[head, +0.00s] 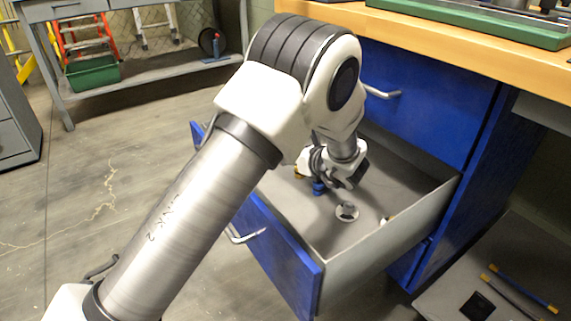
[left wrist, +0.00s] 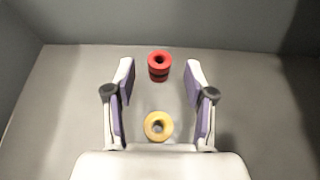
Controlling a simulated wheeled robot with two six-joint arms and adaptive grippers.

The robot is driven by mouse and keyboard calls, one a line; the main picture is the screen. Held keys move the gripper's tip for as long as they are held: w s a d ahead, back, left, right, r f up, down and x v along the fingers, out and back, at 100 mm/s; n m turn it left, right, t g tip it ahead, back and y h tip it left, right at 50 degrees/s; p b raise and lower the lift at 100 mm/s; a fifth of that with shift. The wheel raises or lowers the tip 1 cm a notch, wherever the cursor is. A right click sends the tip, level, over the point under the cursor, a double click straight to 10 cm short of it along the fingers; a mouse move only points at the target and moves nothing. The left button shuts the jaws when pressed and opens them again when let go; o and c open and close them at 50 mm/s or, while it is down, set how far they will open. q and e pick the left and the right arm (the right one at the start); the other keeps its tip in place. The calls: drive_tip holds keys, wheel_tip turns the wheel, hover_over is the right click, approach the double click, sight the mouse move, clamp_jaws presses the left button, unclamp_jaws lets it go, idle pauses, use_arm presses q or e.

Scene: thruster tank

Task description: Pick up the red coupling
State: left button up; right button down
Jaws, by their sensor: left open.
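The red coupling (left wrist: 160,66) is a short ringed cylinder with a hole in its top. In the left wrist view it stands on the grey drawer floor, just beyond and between the fingertips. My left gripper (left wrist: 159,78) is open with nothing gripped. A yellow ring-shaped coupling (left wrist: 158,126) lies nearer, between the finger bases. In the head view my left arm reaches into the open blue drawer (head: 283,256), with the left gripper (head: 338,178) low inside it. The red coupling cannot be made out there. My right gripper is not in view.
Drawer walls (head: 390,250) close in around the gripper. The wooden bench top (head: 440,45) overhangs behind. In the wrist view the floor left and right of the fingers is clear.

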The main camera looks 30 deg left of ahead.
use_arm(q)
drive_tip(key=x, duration=0.3)
drive_tip(key=shift+d+f+b, duration=0.1)
drive_tip(key=shift+f+b, duration=0.15)
drive_tip(key=shift+b, duration=0.1)
drive_tip(key=shift+r, duration=0.15)
clamp_jaws()
